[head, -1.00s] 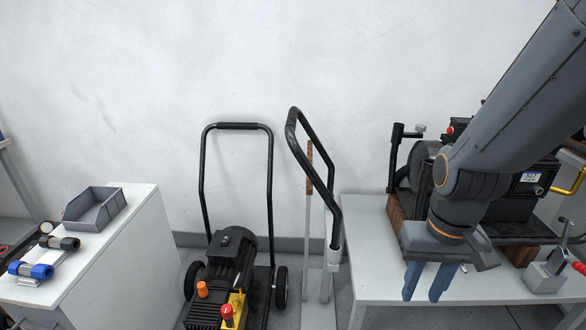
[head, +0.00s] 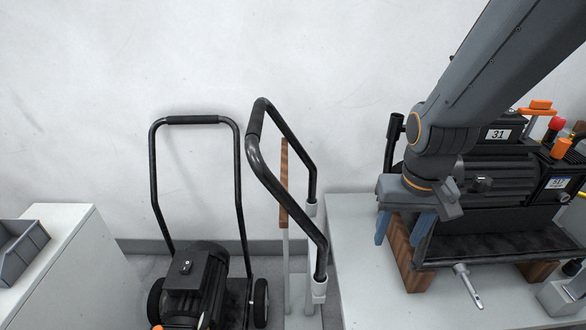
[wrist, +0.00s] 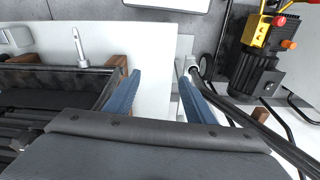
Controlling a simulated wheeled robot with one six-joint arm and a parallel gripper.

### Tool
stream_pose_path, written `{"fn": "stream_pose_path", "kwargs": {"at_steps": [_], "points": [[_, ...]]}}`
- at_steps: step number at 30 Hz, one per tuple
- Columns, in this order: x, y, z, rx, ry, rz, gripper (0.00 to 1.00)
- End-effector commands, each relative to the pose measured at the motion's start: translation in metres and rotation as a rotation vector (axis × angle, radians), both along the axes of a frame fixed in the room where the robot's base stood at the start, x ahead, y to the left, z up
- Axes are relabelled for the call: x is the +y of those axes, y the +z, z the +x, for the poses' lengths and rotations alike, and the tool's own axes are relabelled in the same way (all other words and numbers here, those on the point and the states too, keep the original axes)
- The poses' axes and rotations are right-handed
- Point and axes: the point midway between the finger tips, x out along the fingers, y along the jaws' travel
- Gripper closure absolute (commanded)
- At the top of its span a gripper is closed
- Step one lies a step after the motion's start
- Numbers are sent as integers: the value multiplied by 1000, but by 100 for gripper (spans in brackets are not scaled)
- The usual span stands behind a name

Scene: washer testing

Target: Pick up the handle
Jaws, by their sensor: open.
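A black U-shaped handle (head: 266,155) with a thick grip stands upright in the middle of the head view. Its two lower ends sit in white sockets (head: 319,290) on a light stand. In the wrist view the handle (wrist: 258,128) runs along the right side, beside my right finger. My gripper (head: 402,236) is open and empty, with blue fingers, right of the handle and in front of the dark machine. In the wrist view the space between my fingertips (wrist: 159,78) shows only the white table and grey behind. Contact between finger and handle cannot be told.
The dark machine (head: 487,185) on wooden blocks (head: 402,258) fills the right of the white table (head: 345,235). A metal lever (head: 468,285) projects from its front. A wheeled motor cart (head: 193,121) stands left of the handle. A white cabinet (head: 75,270) with a grey bin is at the left.

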Motion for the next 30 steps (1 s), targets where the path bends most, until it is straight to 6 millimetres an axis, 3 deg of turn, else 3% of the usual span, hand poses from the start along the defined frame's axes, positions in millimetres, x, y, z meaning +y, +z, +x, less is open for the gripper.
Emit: {"fn": "stream_pose_path", "kwargs": {"at_steps": [5,8,12,15,21,24,30], "points": [[7,6,85,-267,-118,25,51],[29,19,141,-449,-185,130,51],[82,46,201,-636,-249,387,51],[129,69,225,-693,-277,628,51],[211,110,229,-617,-299,1078,51],[234,124,222,-545,-301,1224,51],[256,136,215,-467,-302,1341,51]]}}
